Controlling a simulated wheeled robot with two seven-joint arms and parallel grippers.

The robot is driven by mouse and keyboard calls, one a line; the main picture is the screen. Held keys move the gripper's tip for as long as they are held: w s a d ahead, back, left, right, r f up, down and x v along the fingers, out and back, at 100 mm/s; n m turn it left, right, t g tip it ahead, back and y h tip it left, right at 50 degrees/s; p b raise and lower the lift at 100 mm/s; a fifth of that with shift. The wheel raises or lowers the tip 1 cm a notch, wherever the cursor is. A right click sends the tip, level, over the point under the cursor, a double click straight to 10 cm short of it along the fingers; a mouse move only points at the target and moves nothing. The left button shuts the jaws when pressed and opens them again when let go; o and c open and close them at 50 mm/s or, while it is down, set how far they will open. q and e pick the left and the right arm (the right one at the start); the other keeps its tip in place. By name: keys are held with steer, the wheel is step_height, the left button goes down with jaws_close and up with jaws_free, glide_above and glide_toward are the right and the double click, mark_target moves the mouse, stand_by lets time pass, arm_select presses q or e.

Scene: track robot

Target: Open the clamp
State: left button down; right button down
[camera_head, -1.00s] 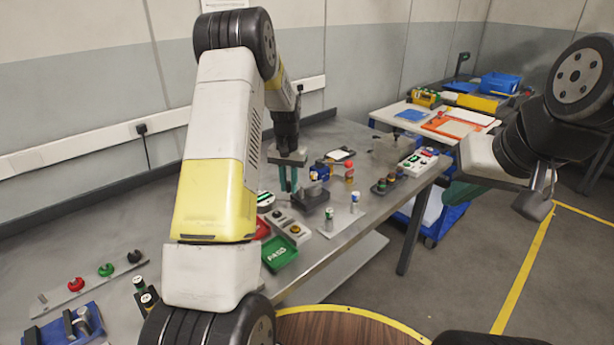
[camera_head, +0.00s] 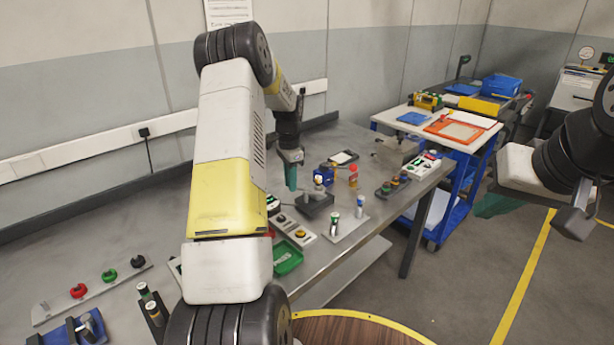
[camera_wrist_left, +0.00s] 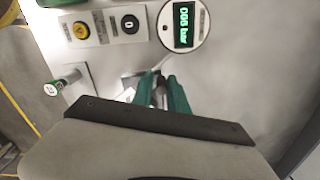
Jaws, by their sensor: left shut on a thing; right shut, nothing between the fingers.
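The small dark clamp fixture (camera_head: 316,207) stands on the steel bench in the head view. My left gripper (camera_head: 291,178) is at its left side, with its green fingers pointing down. In the left wrist view the green fingers (camera_wrist_left: 161,90) are closed around a thin grey part, which looks like the clamp's handle. The fingers and palm hide most of the clamp there. My right gripper's green fingers (camera_head: 490,206) show partly behind its own arm, over the floor at the right. They are away from the bench and empty.
A control box (camera_head: 298,234), a green tray (camera_head: 288,258) and upright cylinders (camera_head: 334,222) stand close to the clamp. A round display (camera_wrist_left: 184,25) reads 000 bar. A blue trolley (camera_head: 430,222) stands beyond the bench. The bench's left middle is clear.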

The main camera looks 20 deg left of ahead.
arm_select(q)
steer(key=w+m, duration=0.1)
steer(key=m, duration=0.2)
steer(key=shift+w+r, duration=0.15)
steer(key=shift+w, duration=0.2)
steer(key=shift+w+d, duration=0.1)
steer(key=shift+d, duration=0.05)
steer(key=c, duration=1.4)
jaws_free()
steer(key=shift+d, duration=0.1)
step_height(320, 180, up, 8)
